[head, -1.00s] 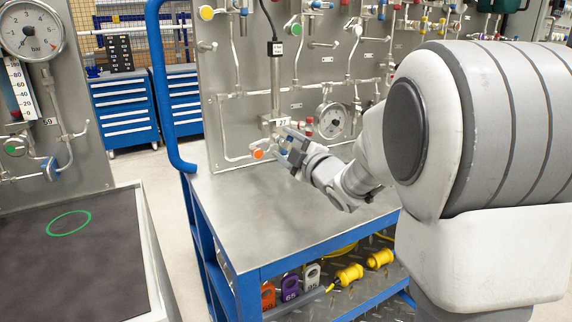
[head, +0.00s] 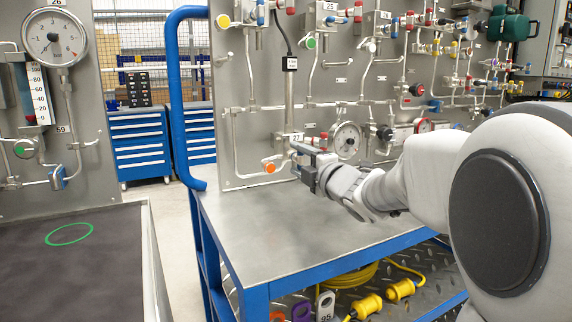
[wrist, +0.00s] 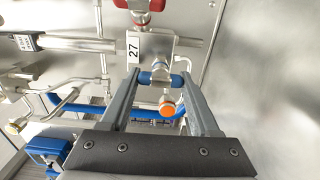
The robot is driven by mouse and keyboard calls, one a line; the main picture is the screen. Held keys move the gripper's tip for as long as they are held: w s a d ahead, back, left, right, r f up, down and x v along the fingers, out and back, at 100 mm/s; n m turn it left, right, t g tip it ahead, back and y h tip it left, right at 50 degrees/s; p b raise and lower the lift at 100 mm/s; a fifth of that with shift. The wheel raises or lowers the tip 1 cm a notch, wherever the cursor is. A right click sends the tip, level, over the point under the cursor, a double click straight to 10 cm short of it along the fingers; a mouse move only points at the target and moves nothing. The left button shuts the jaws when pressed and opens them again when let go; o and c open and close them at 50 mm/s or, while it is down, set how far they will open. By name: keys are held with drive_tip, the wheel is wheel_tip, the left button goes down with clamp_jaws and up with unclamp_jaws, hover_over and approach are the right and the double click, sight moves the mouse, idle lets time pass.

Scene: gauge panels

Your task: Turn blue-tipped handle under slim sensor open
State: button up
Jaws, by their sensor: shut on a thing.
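The slim sensor (head: 290,92) is a thin upright metal cylinder with a black cable on top, mounted above a metal block tagged 27 (head: 296,137). In the wrist view the sensor (wrist: 75,44) lies sideways, leading into the block (wrist: 152,50). The blue-tipped handle (wrist: 145,78) is on that block, between my finger ends, with blue on both sides of a metal middle. My gripper (wrist: 160,77) is shut on it. In the head view my gripper (head: 300,158) is at the block and hides the handle.
An orange knob (head: 269,167) sits just left of my gripper, and between the fingers in the wrist view (wrist: 167,109). A red handle (wrist: 132,4) is on the block's other side. A round gauge (head: 347,141) is to the right. The metal bench top (head: 290,225) is clear.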

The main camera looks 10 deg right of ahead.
drive_tip(key=o, duration=1.4)
drive_tip(key=shift+c, duration=0.2)
drive_tip(key=p+v, duration=0.3)
drive_tip(key=v, duration=1.4)
drive_tip(key=shift+s, duration=0.2)
